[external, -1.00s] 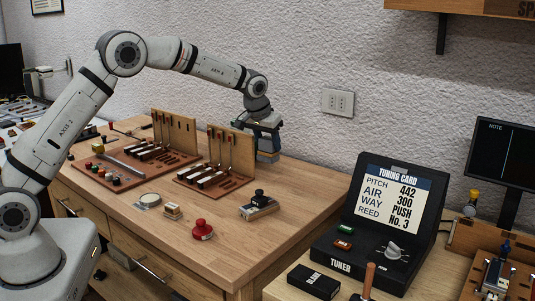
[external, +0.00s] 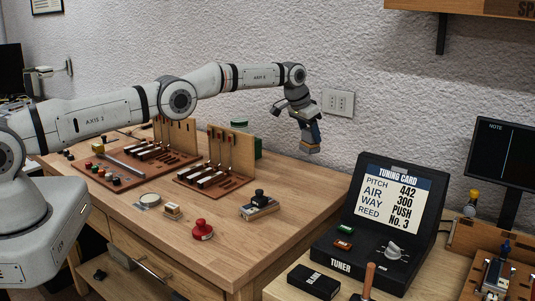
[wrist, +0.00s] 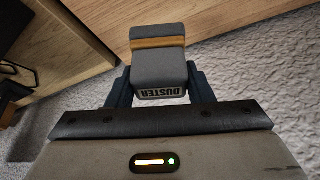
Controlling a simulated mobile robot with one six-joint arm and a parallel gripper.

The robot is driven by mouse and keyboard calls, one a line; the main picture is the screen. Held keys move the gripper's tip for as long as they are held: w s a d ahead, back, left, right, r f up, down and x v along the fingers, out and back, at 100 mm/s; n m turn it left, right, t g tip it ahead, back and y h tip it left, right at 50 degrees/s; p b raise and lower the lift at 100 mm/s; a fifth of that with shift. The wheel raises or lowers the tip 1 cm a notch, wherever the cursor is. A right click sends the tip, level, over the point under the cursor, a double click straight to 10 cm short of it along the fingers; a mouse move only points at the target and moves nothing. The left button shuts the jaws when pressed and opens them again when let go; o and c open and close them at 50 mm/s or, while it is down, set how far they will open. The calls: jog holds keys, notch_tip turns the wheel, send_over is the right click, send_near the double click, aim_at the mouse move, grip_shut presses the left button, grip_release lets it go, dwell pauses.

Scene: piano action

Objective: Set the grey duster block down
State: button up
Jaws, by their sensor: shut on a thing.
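My gripper (external: 312,137) is shut on the grey duster block and holds it in the air above the back right part of the wooden workbench (external: 290,187), near the wall. In the external view the duster block (external: 310,148) hangs tilted at the gripper's tip, its tan band showing low down. In the wrist view the duster block (wrist: 159,70) sits between the two dark jaws. It is grey with a tan band and bears the word DUSTER on its near end. The jaws cover part of its sides.
Two piano action models (external: 215,175) with upright wooden backs stand left on the bench. A green container (external: 258,148) is behind them. A red knobbed piece (external: 202,229) and a black-knobbed block (external: 260,205) lie nearer the front. The tuner (external: 378,225) stands right. The bench's back right is clear.

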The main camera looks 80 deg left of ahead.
jog(key=shift+w+d+f, duration=0.1)
jog(key=shift+w+f, duration=0.05)
notch_tip(320, 180, down, 7)
jog(key=b, duration=0.7)
jog(key=shift+f, duration=0.15)
notch_tip(320, 180, down, 2)
jog(key=shift+f+p, duration=0.2)
jog(key=shift+p, duration=0.1)
jog(key=shift+f, duration=0.1)
jog(key=shift+f+b, duration=0.15)
jog(key=shift+b, duration=0.15)
jog(key=o, duration=1)
jog(key=shift+o, duration=0.2)
